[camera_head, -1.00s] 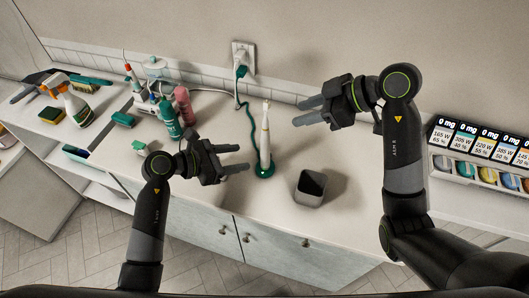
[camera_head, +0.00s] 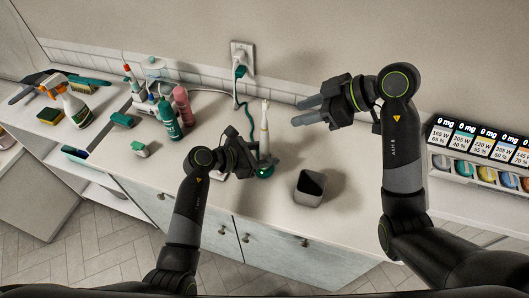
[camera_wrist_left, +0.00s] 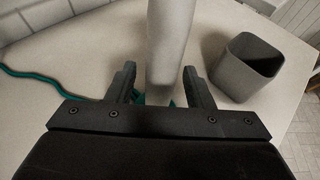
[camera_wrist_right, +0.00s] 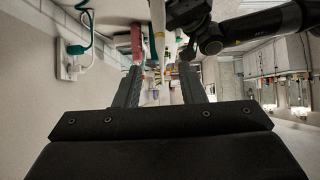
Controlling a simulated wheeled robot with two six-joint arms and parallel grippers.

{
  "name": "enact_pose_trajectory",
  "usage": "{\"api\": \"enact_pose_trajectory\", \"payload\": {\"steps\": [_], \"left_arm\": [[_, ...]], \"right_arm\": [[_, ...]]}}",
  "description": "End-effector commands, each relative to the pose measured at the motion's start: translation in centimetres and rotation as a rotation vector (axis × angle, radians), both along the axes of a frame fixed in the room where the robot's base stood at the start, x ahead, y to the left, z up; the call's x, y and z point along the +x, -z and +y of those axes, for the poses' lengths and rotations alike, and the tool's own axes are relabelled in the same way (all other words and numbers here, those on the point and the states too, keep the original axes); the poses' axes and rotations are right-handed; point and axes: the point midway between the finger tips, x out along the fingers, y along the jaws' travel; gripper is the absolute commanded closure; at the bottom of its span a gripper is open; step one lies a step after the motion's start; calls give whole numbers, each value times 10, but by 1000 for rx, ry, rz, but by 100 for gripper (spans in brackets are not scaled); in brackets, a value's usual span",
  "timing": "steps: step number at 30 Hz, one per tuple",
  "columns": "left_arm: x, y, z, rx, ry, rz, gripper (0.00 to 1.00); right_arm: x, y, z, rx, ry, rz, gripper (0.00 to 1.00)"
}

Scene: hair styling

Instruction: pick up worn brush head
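A white electric toothbrush (camera_head: 264,138) stands upright on a round green base (camera_head: 263,171), its slim worn brush head (camera_head: 265,108) at the top. My left gripper (camera_head: 258,160) is low at the handle, in front of the base. In the left wrist view the pale handle (camera_wrist_left: 170,45) rises between the open fingers, with a small gap at the left finger. My right gripper (camera_head: 308,110) is open and empty to the right of the brush head, at about its height. In the right wrist view the toothbrush (camera_wrist_right: 158,30) shows beyond and between its fingers.
A grey square cup (camera_head: 310,188) stands right of the toothbrush. A teal bottle (camera_head: 168,120) and a pink bottle (camera_head: 183,106) stand to the left. A green cord runs from the wall outlet (camera_head: 242,58). The counter right of the cup is clear.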

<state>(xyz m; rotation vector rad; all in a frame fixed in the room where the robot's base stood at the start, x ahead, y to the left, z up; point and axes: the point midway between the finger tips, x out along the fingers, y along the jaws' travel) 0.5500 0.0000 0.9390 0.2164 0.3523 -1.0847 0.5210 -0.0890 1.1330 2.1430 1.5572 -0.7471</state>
Motion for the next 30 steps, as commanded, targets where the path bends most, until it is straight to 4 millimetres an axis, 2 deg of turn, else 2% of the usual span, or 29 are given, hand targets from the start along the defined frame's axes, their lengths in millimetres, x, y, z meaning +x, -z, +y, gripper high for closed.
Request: {"api": "enact_pose_trajectory", "payload": {"steps": [1,10,11,16,26,30], "left_arm": [[0,0,0,0,0,0,60],[0,0,0,0,0,0,99],[0,0,0,0,0,0,100],[0,0,0,0,0,0,100],[0,0,0,0,0,0,100],[0,0,0,0,0,1,100]], "right_arm": [[0,0,0,0,0,0,64],[0,0,0,0,0,0,64],[0,0,0,0,0,0,61],[-1,6,-5,36,-5,-9,61],[-8,20,-29,234,-4,-73,61],[-7,22,-26,268,1,-85,61]]}}
